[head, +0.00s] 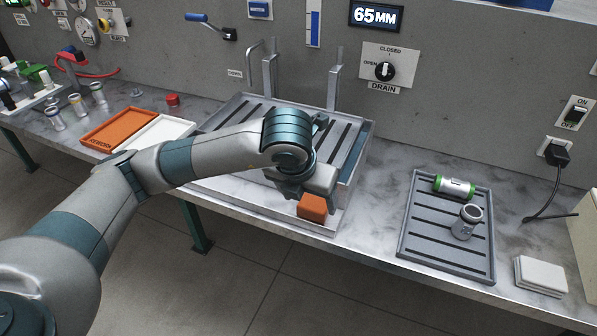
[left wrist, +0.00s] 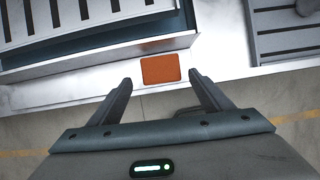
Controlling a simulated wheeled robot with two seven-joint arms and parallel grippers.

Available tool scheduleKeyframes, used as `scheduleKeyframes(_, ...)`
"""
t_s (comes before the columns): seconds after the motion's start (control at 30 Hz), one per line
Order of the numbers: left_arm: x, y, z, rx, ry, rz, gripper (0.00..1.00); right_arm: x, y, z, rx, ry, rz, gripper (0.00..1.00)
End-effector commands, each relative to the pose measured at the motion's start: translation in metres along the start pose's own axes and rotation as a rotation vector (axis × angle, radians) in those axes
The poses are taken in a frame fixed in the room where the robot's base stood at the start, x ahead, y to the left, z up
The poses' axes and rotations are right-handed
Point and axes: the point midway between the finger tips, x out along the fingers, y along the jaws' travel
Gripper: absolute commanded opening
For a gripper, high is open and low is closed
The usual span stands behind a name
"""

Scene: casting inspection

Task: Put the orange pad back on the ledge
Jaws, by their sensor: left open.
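The orange pad (head: 312,207) lies on the bright metal ledge (head: 262,200) along the front of the slatted basin, near its right front corner. In the left wrist view the pad (left wrist: 161,69) lies flat on the pale ledge (left wrist: 80,92), just ahead of my fingertips. My left gripper (head: 309,184) is above and behind the pad in the head view, where its fingers are mostly hidden. In the left wrist view its two fingers (left wrist: 160,78) are spread, with nothing between them, and the pad shows beyond the gap. My right gripper is not in view.
The slatted basin (head: 242,108) with upright metal posts stands behind my arm. A grey ribbed tray (head: 420,249) at the right holds a green-ended cylinder (head: 454,186) and a metal cup (head: 466,222). A white block (head: 540,275) lies farther right. Orange and white trays lie left.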

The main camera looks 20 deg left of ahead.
Motion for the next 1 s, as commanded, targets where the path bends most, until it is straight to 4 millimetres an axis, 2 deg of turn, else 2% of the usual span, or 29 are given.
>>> scheduleKeyframes(0.07,-0.011,0.002,0.001,0.0,-0.006,-0.001,0.73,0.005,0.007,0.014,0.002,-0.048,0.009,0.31)
scheduleKeyframes(0.3,-0.064,0.002,0.001,0.003,-0.005,-0.001,0.73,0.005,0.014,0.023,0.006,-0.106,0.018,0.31)
scheduleKeyframes(0.5,-0.093,0.002,0.002,0.002,-0.004,0.001,0.73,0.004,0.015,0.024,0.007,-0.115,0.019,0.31)
scheduleKeyframes(0.8,-0.125,0.002,0.002,0.001,-0.001,0.001,0.73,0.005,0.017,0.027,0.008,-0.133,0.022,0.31)
scheduleKeyframes(1.0,-0.133,0.002,0.001,0.0,0.001,0.001,0.73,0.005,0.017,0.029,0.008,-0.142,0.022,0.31)
